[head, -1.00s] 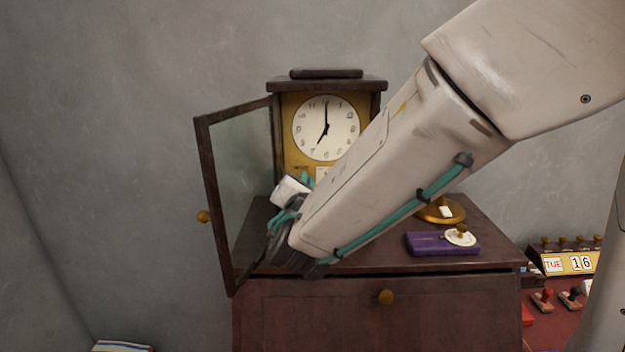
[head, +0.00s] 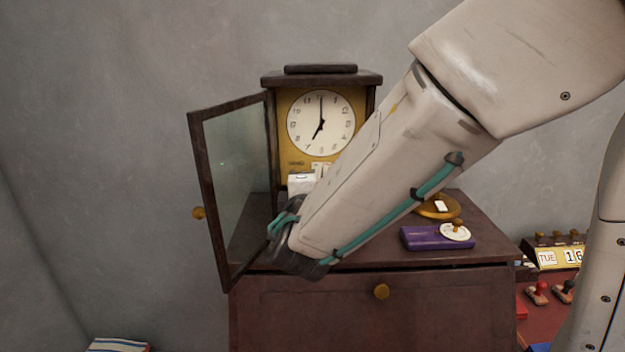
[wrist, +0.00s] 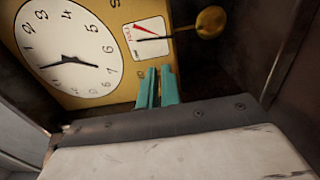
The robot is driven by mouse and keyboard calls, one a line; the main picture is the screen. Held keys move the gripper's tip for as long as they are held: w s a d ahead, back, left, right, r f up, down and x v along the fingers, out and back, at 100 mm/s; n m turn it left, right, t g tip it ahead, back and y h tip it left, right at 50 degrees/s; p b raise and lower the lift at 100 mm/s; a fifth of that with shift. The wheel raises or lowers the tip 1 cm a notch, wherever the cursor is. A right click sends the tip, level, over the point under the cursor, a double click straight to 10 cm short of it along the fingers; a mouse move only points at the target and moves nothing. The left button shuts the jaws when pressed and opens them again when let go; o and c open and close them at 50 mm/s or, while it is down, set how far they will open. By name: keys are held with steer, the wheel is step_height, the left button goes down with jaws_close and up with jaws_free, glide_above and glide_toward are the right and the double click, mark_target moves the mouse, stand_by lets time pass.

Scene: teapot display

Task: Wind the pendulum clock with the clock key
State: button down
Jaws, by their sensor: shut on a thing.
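The pendulum clock (head: 273,128) stands on a dark wooden cabinet, its glass door (head: 238,160) swung open to the left. Its white dial (head: 321,122) reads about seven. In the wrist view the dial (wrist: 68,55) appears tilted, beside a small gauge card (wrist: 146,38) with a red wedge and dark needle, and the brass pendulum bob (wrist: 211,22). My gripper (wrist: 157,88) has its teal fingers close together at the lower edge of the yellow clock face. It is shut on the clock key, which the fingers hide. I cannot tell whether the key sits in the winding hole.
My arm covers the clock's lower right. A purple box (head: 422,239) with a white disc (head: 455,232) and a brass dish (head: 438,211) lie on the cabinet top (head: 490,232). A calendar (head: 556,257) and stamps (head: 538,292) stand on a lower surface at right.

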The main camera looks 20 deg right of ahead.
steer(key=shift+m, duration=1)
steer(key=c, duration=1.6)
jaws_free()
steer(key=shift+d, duration=0.1)
